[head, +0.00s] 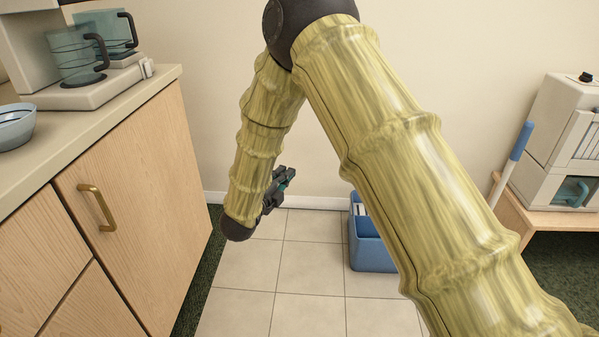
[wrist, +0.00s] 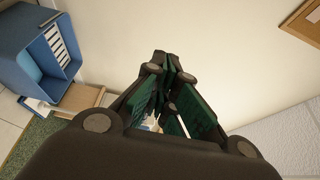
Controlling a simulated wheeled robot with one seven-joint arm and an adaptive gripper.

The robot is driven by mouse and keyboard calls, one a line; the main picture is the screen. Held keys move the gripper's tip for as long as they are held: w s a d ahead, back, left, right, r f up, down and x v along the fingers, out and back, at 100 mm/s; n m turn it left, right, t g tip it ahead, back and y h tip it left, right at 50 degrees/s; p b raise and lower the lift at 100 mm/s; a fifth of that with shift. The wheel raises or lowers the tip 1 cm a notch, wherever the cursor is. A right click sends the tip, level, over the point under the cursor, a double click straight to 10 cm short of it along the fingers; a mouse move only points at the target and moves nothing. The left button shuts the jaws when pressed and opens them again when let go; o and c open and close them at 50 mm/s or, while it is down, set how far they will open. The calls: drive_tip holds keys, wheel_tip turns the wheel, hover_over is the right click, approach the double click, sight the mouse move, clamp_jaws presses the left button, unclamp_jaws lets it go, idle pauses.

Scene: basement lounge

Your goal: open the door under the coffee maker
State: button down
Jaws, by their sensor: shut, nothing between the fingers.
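The coffee maker (head: 90,60) stands on the counter at the upper left of the head view, with a clear carafe in it. Below it is a light wood cabinet door (head: 145,190) with a curved brass handle (head: 97,208) near its left edge. The door is closed. My gripper (head: 283,178) is in the middle of the head view, to the right of the cabinet and well apart from the handle. In the wrist view my gripper (wrist: 163,62) has its fingertips together and holds nothing. The door and handle are not in the wrist view.
A blue bin (head: 372,245) stands on the tiled floor (head: 270,270) by the wall. A white machine (head: 565,145) sits on a low wooden table (head: 545,222) at the right. A bowl (head: 15,126) is on the counter (head: 110,120). The floor beside the cabinet is free.

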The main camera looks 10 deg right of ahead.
sight(113, 224)
drive_tip(key=shift+w+a, duration=0.15)
drive_tip(key=shift+a, duration=0.3)
drive_tip(key=c, duration=1.5)
unclamp_jaws()
drive_tip(key=shift+a, duration=0.25)
drive_tip(key=w+a+r+n+t+y+p, duration=0.15)
drive_tip(key=a+r+n+y+p, duration=0.3)
drive_tip(key=a+n+y, duration=0.6)
drive_tip(key=w+a+r+n+t+y+p, duration=0.1)
drive_tip(key=a+r+n+t+y+p, duration=0.3)
drive_tip(key=a+n+y, duration=0.6)
drive_tip(key=s+a+n+g+y+p, duration=0.4)
drive_tip(key=s+a+n+g+p, duration=0.1)
drive_tip(key=s+n+g, duration=0.5)
drive_tip(key=s+a+n+g+y+p, duration=0.45)
drive_tip(key=s+n+g, duration=0.35)
drive_tip(key=s+n, duration=0.3)
drive_tip(key=shift+n, duration=0.65)
drive_tip(key=a, duration=0.3)
drive_tip(key=w+a, duration=0.1)
drive_tip(key=a, duration=0.2)
drive_tip(key=w+a, duration=0.1)
drive_tip(key=a, duration=0.3)
drive_tip(key=shift+a+r, duration=0.1)
drive_tip(key=shift+r, duration=0.15)
drive_tip(key=shift+c, duration=0.3)
